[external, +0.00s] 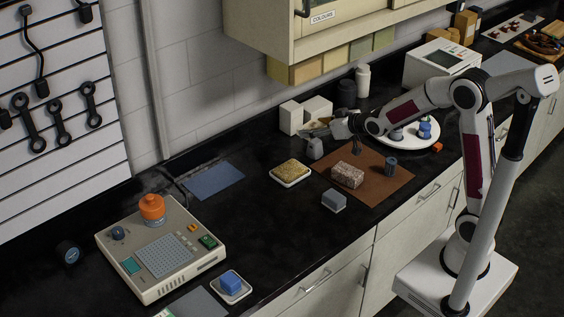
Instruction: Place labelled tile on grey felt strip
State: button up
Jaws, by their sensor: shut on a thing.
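My gripper (314,137) is at the end of the arm, over the back of the black worktop, in front of the white boxes. It is shut on a small grey piece (315,150), too small here to show a label, so I cannot tell if it is the labelled tile. A flat grey sheet (198,303) lies at the front left, partly cut off by the frame; I cannot tell if it is the felt strip. Another flat grey sheet (508,63) lies at the far right, partly behind my arm.
A brown mat (390,187) holds a speckled block (347,175) and a dark cylinder (391,167). Nearby are a tan sponge on a white dish (291,183) and a grey-blue block (334,200). A beige device (165,250) stands left; a blue mat (213,180) lies behind it.

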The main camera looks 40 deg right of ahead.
jog(key=s+a+n+g+y, duration=0.25)
jog(key=a+n+y, duration=0.4)
jog(key=a, duration=2.65)
jog(key=s+a+n+g+y, duration=0.25)
jog(key=s+a, duration=0.65)
jog(key=a, duration=0.5)
jog(key=s+a+n+g+y, duration=0.1)
jog(key=s+a+n+g, duration=0.2)
jog(key=s+a, duration=0.9)
jog(key=w+a+f, duration=0.3)
jog(key=f, duration=0.6)
jog(key=shift+f, duration=0.3)
jog(key=shift+f, duration=0.2)
jog(key=shift+f, duration=3.2)
jog(key=shift+f, duration=0.6)
jog(key=o, duration=1.5)
